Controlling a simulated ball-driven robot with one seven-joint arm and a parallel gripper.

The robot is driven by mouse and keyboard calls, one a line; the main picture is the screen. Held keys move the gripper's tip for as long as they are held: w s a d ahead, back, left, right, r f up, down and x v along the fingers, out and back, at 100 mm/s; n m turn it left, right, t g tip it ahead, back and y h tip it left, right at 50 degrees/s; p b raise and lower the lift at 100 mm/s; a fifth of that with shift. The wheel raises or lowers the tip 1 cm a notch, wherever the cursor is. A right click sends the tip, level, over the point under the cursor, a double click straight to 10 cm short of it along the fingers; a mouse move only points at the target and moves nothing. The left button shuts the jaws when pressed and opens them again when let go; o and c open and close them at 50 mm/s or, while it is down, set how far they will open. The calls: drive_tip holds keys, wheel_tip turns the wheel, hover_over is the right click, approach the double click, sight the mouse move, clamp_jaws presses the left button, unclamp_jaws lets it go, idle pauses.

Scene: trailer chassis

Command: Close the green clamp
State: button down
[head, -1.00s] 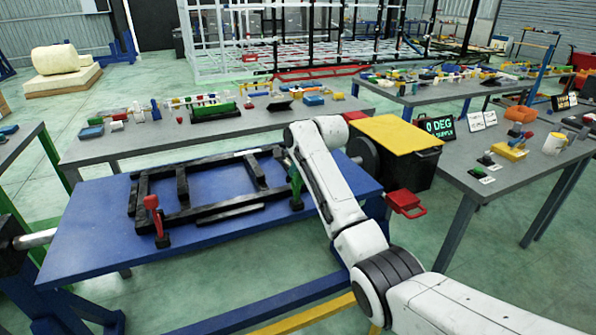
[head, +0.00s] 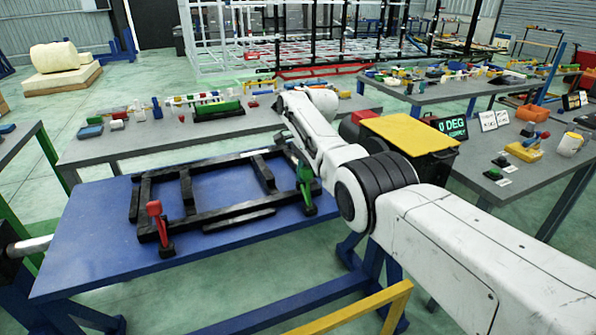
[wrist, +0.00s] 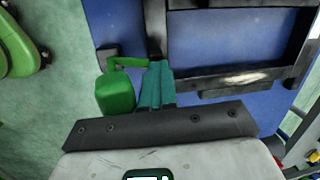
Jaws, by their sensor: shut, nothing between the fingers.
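The green clamp (head: 305,187) stands at the right front corner of the black frame (head: 170,228) on the blue table. Its handle looks upright and slightly tilted in the head view. In the wrist view its thick green handle (wrist: 115,95) lies just left of the fingers, with a thin green bar running behind them. My gripper (wrist: 158,66) has teal fingers closed together with nothing between them. I cannot tell whether they touch the handle. In the head view my gripper is hidden behind my arm, near the clamp.
A red clamp (head: 157,228) stands at the frame's left front corner. A black bin with a yellow lid (head: 408,132) stands right of the blue table (head: 90,260). Grey tables with small parts lie behind and to the right. The blue table's left front is clear.

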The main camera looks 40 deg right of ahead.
drive_tip(key=shift+w+f, duration=0.1)
drive_tip(key=shift+f, duration=0.55)
drive_tip(key=shift+r, duration=0.1)
